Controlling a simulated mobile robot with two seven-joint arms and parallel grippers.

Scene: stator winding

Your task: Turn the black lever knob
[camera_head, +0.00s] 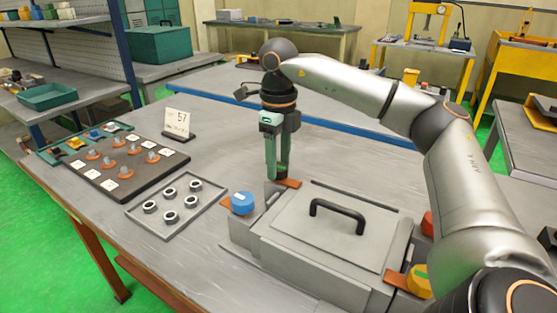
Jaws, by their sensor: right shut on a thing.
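My right gripper (278,175) points straight down at the back left corner of the grey box (300,262). Its teal fingers are shut on the black lever knob (284,172), of which only a small dark part shows between them. An orange lever plate (291,183) sticks out just beneath the fingertips. The rest of the knob is hidden by the fingers. My left gripper is not in view.
The box has a black handle (337,212) on its lid, with blue (242,203), red (427,224) and yellow (418,281) knobs around it. Left of it are a tray of metal rings (212,220), a dark parts board (76,168) and a sign (178,121).

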